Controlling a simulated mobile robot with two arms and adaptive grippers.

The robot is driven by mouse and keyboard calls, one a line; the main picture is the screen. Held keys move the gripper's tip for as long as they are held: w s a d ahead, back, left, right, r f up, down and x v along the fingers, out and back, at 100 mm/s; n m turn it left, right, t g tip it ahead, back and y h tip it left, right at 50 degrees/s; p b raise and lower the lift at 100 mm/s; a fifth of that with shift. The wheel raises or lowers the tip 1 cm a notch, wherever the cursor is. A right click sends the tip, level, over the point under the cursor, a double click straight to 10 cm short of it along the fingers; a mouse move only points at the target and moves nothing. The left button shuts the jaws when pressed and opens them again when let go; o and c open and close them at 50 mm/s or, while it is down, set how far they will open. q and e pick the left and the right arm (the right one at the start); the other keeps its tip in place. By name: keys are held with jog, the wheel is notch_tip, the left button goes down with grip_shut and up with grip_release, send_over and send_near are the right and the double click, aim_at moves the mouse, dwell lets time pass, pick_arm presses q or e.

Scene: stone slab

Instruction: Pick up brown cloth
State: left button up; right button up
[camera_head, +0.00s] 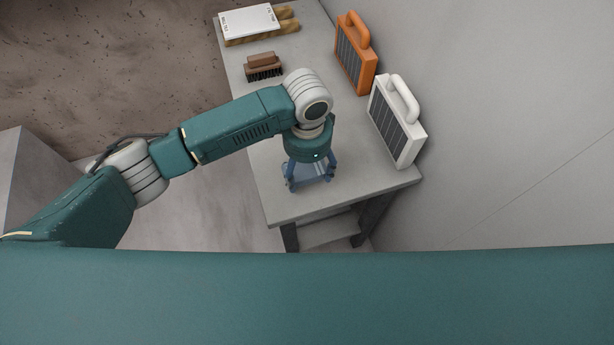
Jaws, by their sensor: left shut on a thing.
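My left gripper (309,182) points down at the near end of the stone-topped table (292,207). Its blue fingers are shut on a flat, pale blue-grey thing (310,172) at the tabletop. The gripper hides much of this thing, and I cannot tell whether it is a cloth or whether it touches the table. I see no clearly brown cloth. My right gripper is not in view.
A brown brush (263,61) with dark bristles lies farther back on the table. A white packet (249,21) rests on wooden pieces at the far end. An orange handled panel (349,62) and a white one (389,127) stand along the wall side.

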aim_at(307, 172)
pick_arm(q)
notch_tip(307, 172, up, 16)
jog(key=b, duration=0.1)
jog(key=shift+b, duration=0.35)
jog(key=shift+f, duration=0.15)
